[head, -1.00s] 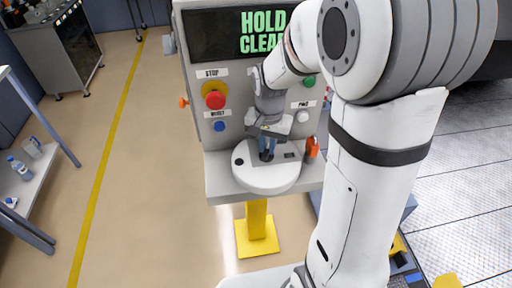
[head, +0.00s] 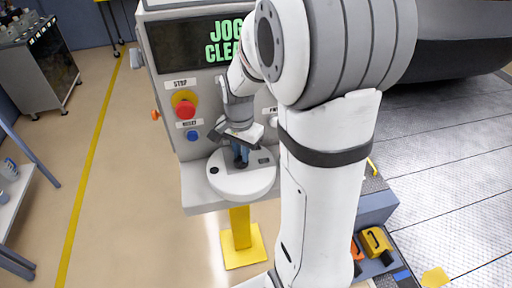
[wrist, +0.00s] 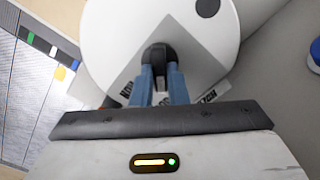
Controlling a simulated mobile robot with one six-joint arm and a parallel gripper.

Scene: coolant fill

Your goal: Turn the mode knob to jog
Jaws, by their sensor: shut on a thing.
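The mode knob (wrist: 160,53) is a small black knob on a round white dial plate (wrist: 110,40). The plate (head: 226,184) also shows in the head view, on the console's shelf. My gripper (wrist: 160,74) is shut on the knob, one blue finger on each side. In the head view my gripper (head: 240,158) points down at the plate, and the knob is largely hidden between the fingers. The console's display (head: 200,45) shows green text, "JOG" over "CLEA", cut off by my arm. Dial lettering beside the fingers is partly covered.
A red stop button (head: 185,109) and a blue reset button (head: 192,135) sit on the console face, left of my gripper. A white button (head: 273,122) is to its right, partly behind my arm. A yellow pedestal (head: 241,228) stands below.

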